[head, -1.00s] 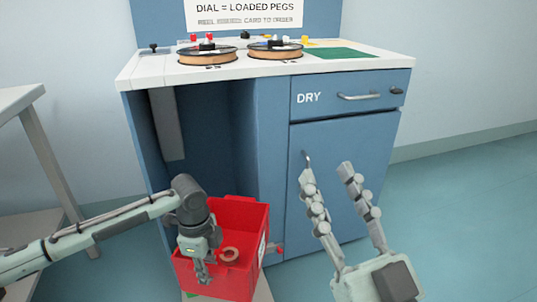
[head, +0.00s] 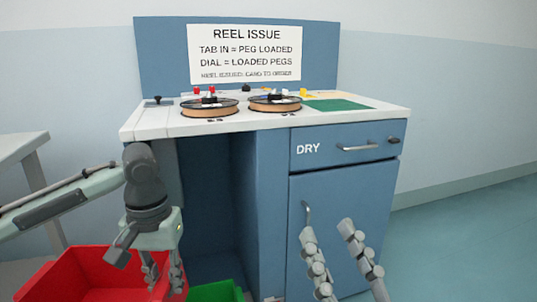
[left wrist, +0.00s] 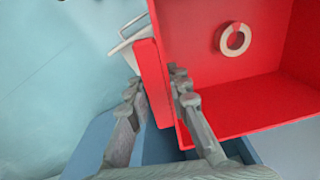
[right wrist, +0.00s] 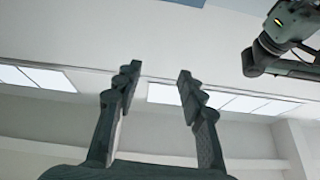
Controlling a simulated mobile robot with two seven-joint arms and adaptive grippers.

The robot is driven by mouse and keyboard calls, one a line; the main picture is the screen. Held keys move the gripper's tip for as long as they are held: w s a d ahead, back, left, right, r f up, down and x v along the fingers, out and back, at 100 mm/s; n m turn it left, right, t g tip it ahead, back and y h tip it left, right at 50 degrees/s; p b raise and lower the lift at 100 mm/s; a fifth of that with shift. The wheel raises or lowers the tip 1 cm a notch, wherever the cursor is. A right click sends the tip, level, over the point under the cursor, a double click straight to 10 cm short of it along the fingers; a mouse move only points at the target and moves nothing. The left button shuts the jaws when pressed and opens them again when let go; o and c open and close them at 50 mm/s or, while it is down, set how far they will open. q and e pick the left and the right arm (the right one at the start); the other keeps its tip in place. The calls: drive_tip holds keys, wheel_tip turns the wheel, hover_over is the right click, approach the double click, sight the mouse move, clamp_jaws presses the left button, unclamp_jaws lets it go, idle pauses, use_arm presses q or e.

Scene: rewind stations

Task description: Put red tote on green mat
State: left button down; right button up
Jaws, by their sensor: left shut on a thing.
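The red tote (head: 80,275) is at the lower left of the head view, partly cut off by the frame. My left gripper (head: 163,278) is shut on its wall. In the left wrist view the fingers (left wrist: 154,78) sit on either side of the red tote's rim, and a small tan ring (left wrist: 235,39) lies inside. The green mat (head: 340,104) lies flat on the right part of the worktop and looks bare. My right gripper (head: 328,232) is open and empty in front of the cabinet; its spread fingers also show in the right wrist view (right wrist: 158,72).
Two reels (head: 210,106) (head: 274,103) stand on the white worktop (head: 155,122), left of the mat. A sign panel (head: 245,53) rises behind. A green container (head: 215,291) is low in front of the open bay. A pale table (head: 22,148) stands at left.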

use_arm(q)
wheel_tip(320, 180, up, 3)
drive_tip(key=p, duration=0.3)
drive_tip(key=shift+p, duration=0.35)
wheel_tip(320, 180, up, 3)
drive_tip(key=p, duration=0.3)
drive_tip(key=shift+f+p, duration=0.2)
drive_tip(key=shift+p, duration=0.1)
use_arm(e)
drive_tip(key=w+d+f+g+h, duration=0.25)
drive_tip(key=f+g, duration=0.25)
drive_tip(key=f, duration=0.6)
drive_tip(key=w+d+f+g+h, duration=0.25)
drive_tip(key=d+f+g, duration=0.2)
drive_tip(key=f, duration=0.65)
use_arm(q)
wheel_tip(320, 180, up, 2)
drive_tip(key=p, duration=0.3)
drive_tip(key=shift+r, duration=0.25)
drive_tip(key=shift+r+p, duration=0.6)
drive_tip(key=shift+p, duration=0.45)
use_arm(e)
drive_tip(key=s+d+f+m+g+h, duration=0.1)
drive_tip(key=s+d+f+g+h, duration=0.3)
drive_tip(key=s+d+f+g, duration=0.6)
drive_tip(key=s+d+f, duration=0.1)
drive_tip(key=s+f, duration=0.3)
drive_tip(key=shift+s+d+f+m, duration=0.35)
drive_tip(key=shift+s+d+m, duration=0.05)
